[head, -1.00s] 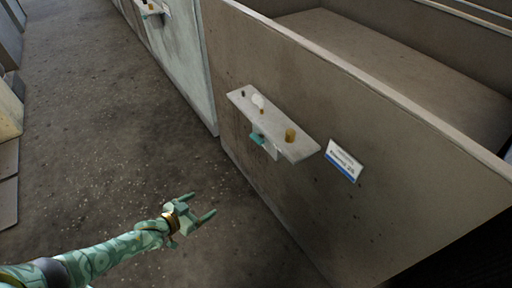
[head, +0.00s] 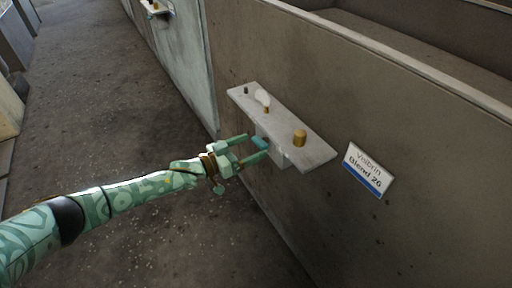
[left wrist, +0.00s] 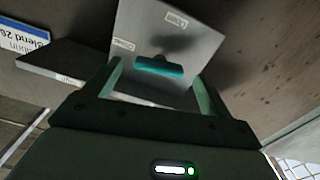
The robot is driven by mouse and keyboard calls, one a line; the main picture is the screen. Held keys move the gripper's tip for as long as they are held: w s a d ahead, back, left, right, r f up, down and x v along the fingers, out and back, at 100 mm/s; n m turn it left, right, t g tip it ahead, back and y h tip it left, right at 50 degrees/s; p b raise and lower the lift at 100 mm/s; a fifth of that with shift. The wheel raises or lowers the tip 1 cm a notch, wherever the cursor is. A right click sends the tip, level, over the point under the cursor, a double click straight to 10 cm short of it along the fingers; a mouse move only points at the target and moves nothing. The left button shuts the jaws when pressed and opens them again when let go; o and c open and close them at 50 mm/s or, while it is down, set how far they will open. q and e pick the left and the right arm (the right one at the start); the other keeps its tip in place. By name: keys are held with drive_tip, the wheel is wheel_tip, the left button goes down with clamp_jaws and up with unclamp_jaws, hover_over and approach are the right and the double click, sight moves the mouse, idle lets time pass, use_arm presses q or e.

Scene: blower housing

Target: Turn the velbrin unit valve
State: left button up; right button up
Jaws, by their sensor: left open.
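The valve's teal handle (head: 259,141) is on the front of a pale box below a small grey shelf on the brown housing wall. In the left wrist view the handle (left wrist: 160,67) is a short teal bar, lying roughly crosswise on a light plate with small labels. My left gripper (head: 257,146) is open, its fingers pointing at the box. The handle shows between the two fingers, with a gap on each side in the left wrist view. Whether the fingertips reach past it is hard to tell. My right gripper is not in view.
The grey shelf (head: 318,150) juts out above the handle and carries a brass knob (head: 300,137), a white-topped lever (head: 263,98) and a small dark peg. A sign (head: 368,170) reading "Velbrin Blend 26" is on the wall to the right. The floor (head: 110,120) at left is clear.

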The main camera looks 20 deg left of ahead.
sight(260, 142)
use_arm(q)
drive_tip(key=shift+b+x, duration=0.3)
drive_tip(key=shift+x, duration=0.85)
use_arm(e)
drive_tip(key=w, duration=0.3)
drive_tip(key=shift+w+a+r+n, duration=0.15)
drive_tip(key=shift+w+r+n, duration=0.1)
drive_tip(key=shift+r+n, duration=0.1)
use_arm(q)
drive_tip(key=shift+c, duration=0.3)
drive_tip(key=c, duration=0.9)
drive_tip(key=shift+r+m, duration=0.1)
drive_tip(key=shift+m, duration=0.2)
drive_tip(key=shift+m+p, duration=0.3)
drive_tip(key=shift+m, duration=0.5)
drive_tip(key=o, duration=1)
drive_tip(key=shift+c, duration=0.2)
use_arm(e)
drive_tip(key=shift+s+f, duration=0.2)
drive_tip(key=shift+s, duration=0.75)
